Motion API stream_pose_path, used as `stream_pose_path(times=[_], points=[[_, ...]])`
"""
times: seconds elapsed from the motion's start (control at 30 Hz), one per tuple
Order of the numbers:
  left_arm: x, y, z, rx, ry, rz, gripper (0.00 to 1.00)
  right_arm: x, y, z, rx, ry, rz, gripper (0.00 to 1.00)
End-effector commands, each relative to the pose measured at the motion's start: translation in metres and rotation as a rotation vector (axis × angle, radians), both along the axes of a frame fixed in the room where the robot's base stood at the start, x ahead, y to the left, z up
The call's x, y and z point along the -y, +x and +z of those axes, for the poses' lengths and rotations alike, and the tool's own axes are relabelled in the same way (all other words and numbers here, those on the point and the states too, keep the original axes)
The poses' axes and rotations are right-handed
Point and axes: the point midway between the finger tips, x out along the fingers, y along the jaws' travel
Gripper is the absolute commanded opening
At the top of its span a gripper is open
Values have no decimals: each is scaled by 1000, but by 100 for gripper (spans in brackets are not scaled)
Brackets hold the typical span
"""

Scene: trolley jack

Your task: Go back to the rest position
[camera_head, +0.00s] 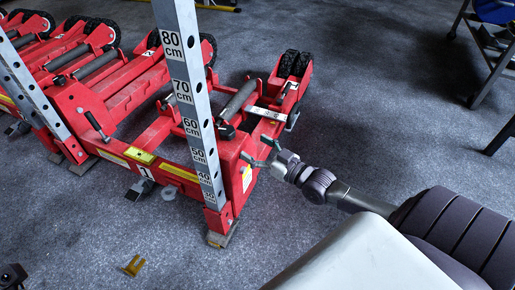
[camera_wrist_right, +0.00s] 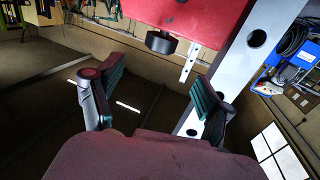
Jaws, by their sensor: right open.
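My right gripper (camera_head: 262,153) is open beside the right side of the nearest red trolley jack (camera_head: 232,160), close to its upright measuring post (camera_head: 187,88). In the right wrist view the two fingers (camera_wrist_right: 155,97) are spread apart with nothing between them. The perforated metal post (camera_wrist_right: 243,65) passes behind the right finger there, and a red jack panel (camera_wrist_right: 185,18) with a dark round knob (camera_wrist_right: 161,42) is above the fingers. I cannot tell whether the gripper touches the jack.
More red jacks (camera_head: 85,75) stand in a row to the left. A yellow bracket (camera_head: 133,266) lies on the grey floor in front. A dark metal stand (camera_head: 488,65) is at the upper right. The floor right of the jack is largely clear. A dark part at the lower left corner is unclear.

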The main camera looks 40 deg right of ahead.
Motion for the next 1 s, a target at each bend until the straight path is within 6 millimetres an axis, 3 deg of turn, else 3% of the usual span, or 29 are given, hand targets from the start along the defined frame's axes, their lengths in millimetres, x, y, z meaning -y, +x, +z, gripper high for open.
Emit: stream_pose_path(times=[0.67, 0.77, 0.83, 1.0], points=[[0, 0, 0, 0, 0, 0, 54, -1, -5, 2, 5, 3, 2, 79], [0, 0, 0, -1, -1, 0, 54, -16, -8, 11, 44, 21, 18, 79], [0, 0, 0, -4, -1, 0, 54, -38, -14, 26, 105, 46, 40, 79], [0, -1, -1, -15, -2, -1, 54, -106, -42, 96, 354, 140, 102, 79]])
